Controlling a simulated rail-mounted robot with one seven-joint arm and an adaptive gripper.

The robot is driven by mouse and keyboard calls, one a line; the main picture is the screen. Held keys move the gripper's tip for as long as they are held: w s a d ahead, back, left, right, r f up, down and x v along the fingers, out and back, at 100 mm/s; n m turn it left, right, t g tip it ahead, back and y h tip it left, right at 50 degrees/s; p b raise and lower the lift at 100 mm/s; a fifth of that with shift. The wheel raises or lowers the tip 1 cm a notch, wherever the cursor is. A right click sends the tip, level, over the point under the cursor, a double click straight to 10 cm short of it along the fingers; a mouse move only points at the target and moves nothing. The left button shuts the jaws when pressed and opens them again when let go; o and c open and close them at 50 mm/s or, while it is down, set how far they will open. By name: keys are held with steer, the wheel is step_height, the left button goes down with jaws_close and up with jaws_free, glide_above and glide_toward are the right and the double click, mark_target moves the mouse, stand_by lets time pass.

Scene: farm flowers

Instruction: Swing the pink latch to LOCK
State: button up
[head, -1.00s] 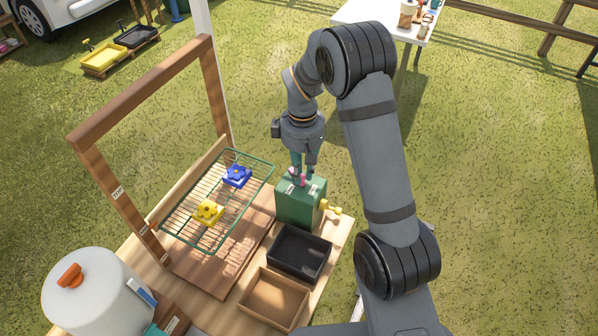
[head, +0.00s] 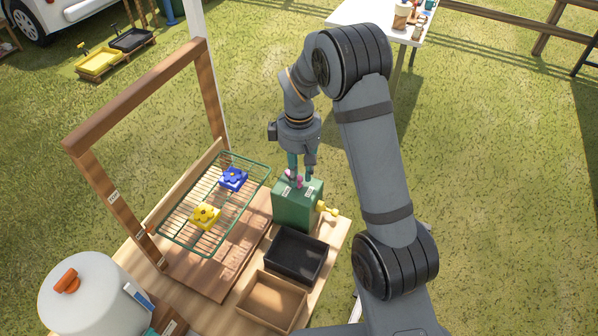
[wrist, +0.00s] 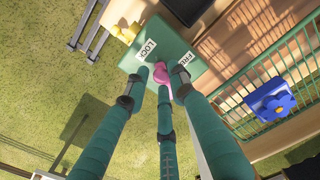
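The green box (head: 297,206) stands on the wooden bench, with white labels on its top. The wrist view shows the LOCK label (wrist: 147,50) on the left and the FREE label (wrist: 184,62) on the right. The pink latch (wrist: 162,72) lies on the box top between the labels, partly hidden by a finger. My gripper (head: 300,178) points down over the box top. Its teal fingers are apart around the latch, one near LOCK, one near FREE, one in front of the latch. Whether any finger touches the latch I cannot tell.
A yellow knob (head: 327,209) sticks out from the box's right side. A black tray (head: 295,256) and a brown tray (head: 271,302) stand in front. A wire rack (head: 181,236) with blue and yellow flower blocks is to the left, beside a wooden frame (head: 134,92).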

mark_target(299, 178)
steer(key=shift+r, duration=0.1)
step_height(299, 178, up, 12)
stand_by(0.5)
steer(key=shift+f, duration=0.2)
step_height(299, 178, down, 12)
steer(key=shift+r, duration=0.1)
stand_by(0.5)
